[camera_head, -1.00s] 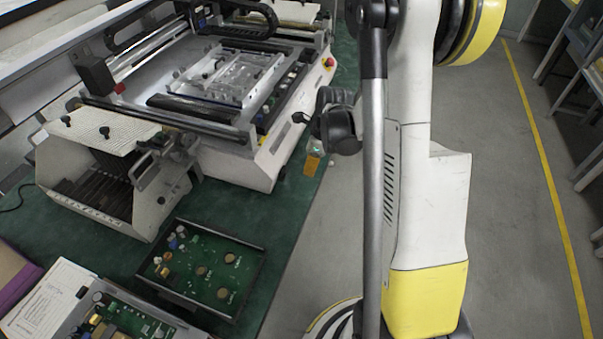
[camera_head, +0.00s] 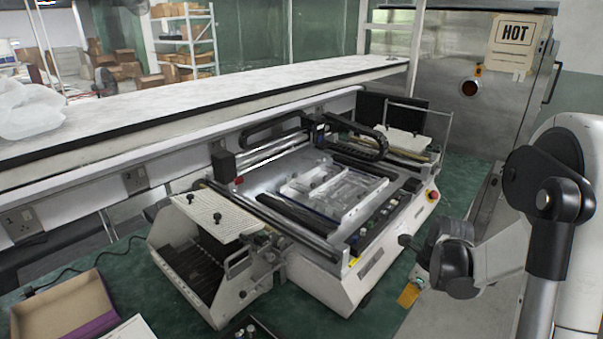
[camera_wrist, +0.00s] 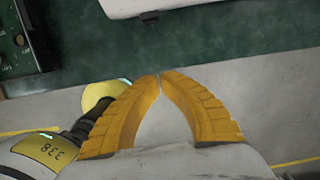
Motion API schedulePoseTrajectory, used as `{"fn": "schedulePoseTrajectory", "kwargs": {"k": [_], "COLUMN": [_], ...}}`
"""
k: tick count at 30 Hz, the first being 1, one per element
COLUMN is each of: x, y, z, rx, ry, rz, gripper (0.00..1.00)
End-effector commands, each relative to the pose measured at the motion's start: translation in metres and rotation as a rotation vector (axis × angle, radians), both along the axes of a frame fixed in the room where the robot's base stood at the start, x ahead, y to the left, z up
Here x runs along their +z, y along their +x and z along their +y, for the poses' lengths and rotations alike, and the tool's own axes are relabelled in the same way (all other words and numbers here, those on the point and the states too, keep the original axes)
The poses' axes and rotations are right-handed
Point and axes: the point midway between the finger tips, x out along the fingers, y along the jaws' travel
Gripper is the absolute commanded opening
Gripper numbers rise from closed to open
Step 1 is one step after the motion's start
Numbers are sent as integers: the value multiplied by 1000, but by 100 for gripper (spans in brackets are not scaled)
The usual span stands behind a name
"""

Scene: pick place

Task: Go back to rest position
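My gripper (camera_wrist: 159,77) shows in the wrist view as two ribbed yellow-orange fingers. Their tips meet, and nothing shows between them but grey floor. In the head view my gripper (camera_head: 408,294) is a small orange shape hanging below my dark wrist, just right of the white machine (camera_head: 325,279). It looks apart from the machine. My arm is bent at the right side of the head view.
The green table (camera_head: 115,275) carries the machine and an open cardboard box (camera_head: 62,308). A long white-topped bench (camera_head: 200,92) runs behind. A metal cabinet marked HOT (camera_head: 440,75) stands at the back right. In the wrist view, a green circuit board (camera_wrist: 15,45) lies at upper left.

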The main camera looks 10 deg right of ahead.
Motion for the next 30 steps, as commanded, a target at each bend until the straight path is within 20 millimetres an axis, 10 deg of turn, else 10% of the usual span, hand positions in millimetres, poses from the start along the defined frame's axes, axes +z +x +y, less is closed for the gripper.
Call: {"fn": "schedulePoseTrajectory", "kwargs": {"k": [5, 18, 30], "x": [36, 160, 183], "y": [-4, -71, -127], "z": [23, 131, 176], "rx": [232, 1499, 2246], "ry": [-72, -568, -974], "rz": [-61, -307, -349], "gripper": [0, 0, 0]}}
